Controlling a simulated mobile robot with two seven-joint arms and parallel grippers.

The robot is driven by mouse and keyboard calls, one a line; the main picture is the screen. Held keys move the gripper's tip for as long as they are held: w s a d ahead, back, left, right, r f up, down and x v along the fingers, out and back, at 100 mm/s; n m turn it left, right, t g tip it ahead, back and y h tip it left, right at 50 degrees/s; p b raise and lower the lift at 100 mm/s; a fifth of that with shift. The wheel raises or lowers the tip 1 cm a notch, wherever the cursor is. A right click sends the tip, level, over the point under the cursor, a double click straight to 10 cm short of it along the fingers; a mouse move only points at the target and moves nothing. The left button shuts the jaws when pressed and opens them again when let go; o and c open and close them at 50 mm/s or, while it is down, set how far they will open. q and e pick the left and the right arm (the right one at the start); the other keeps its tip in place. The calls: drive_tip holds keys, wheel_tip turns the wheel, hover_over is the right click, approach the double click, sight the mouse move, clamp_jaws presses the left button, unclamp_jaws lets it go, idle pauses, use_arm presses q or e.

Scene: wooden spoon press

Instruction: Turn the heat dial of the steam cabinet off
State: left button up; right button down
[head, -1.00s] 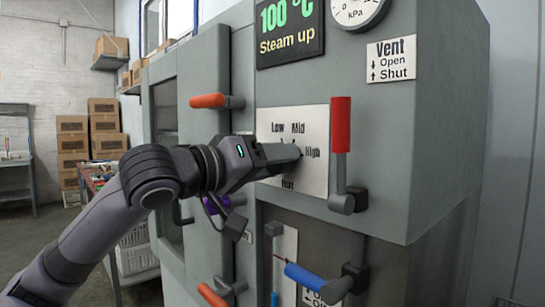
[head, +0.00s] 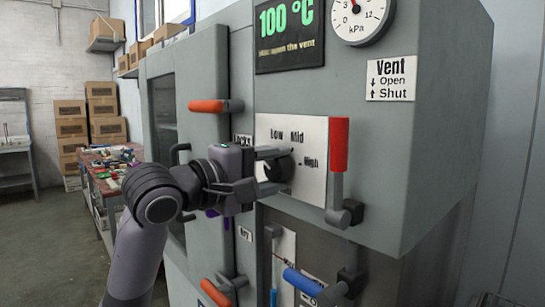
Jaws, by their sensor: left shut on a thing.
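The heat dial (head: 281,168) is a dark round knob on a white plate (head: 308,190) on the grey steam cabinet (head: 385,150). The labels Low, Mid and High show around it. The part of the plate below the dial is partly hidden by my gripper, and I cannot tell clearly where the dial points. My left gripper (head: 272,170) reaches in from the left and is shut on the dial, one finger above it and one below. The green display (head: 289,35) reads 100 °C, with a small line about opening the vent. My right gripper is out of view.
A red-handled vent lever (head: 339,145) stands upright just right of the dial plate. Orange door handles (head: 208,106) and a blue lever (head: 303,281) jut out nearby. A pressure gauge (head: 361,16) sits above. A cluttered bench (head: 108,165) stands behind at left.

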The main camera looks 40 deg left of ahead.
use_arm(q)
drive_tip(key=shift+r+n+p, duration=0.2)
drive_tip(key=shift+n+p, duration=0.3)
drive_tip(key=shift+n, duration=0.2)
drive_tip(key=shift+f+n+p, duration=0.1)
drive_tip(key=shift+n+p, duration=0.3)
drive_tip(key=shift+n, duration=0.3)
drive_tip(key=o, duration=1)
drive_tip(key=shift+o, duration=0.2)
